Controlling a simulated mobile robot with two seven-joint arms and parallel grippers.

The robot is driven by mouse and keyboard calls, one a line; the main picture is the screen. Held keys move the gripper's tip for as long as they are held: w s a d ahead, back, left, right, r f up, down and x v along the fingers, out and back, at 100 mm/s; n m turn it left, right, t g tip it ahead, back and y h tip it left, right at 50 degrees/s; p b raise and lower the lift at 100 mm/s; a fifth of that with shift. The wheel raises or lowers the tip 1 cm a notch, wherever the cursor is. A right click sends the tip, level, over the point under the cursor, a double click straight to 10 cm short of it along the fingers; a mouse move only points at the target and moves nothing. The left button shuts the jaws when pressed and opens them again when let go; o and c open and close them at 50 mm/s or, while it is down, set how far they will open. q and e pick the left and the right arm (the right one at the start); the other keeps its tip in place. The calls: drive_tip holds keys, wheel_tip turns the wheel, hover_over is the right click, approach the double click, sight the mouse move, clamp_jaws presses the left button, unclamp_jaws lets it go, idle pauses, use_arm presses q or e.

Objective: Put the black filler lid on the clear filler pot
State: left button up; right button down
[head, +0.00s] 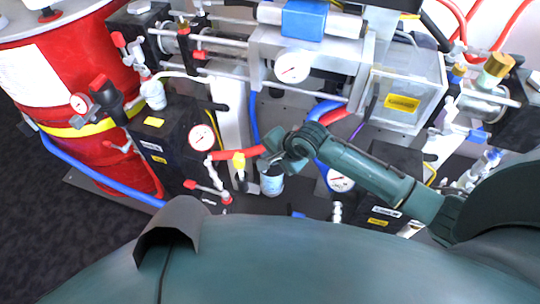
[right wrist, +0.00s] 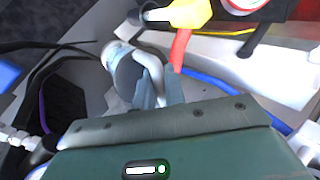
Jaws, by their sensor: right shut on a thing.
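The clear filler pot (head: 272,184) is a small pale blue-white cup in the middle of the head view, below my right gripper. My right gripper (head: 284,162) comes in from the right, directly above the pot. In the right wrist view its two fingers (right wrist: 160,88) are close together, beside a dark round face (right wrist: 128,76) that looks like the black filler lid, at the mouth of the pot (right wrist: 112,52). The fingers are shut on it, though the grip is partly hidden. I cannot tell whether the lid sits flat on the pot. My left gripper is not in view.
A red drum (head: 70,80) stands at the left. A black box with a gauge (head: 202,137) is left of the pot. Red hose (head: 236,153), blue hoses and another gauge (head: 340,180) crowd close around it. A clear-walled box (head: 408,85) is at the upper right.

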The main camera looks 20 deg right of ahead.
drive_tip(key=shift+f, duration=0.55)
drive_tip(key=c, duration=1.4)
unclamp_jaws()
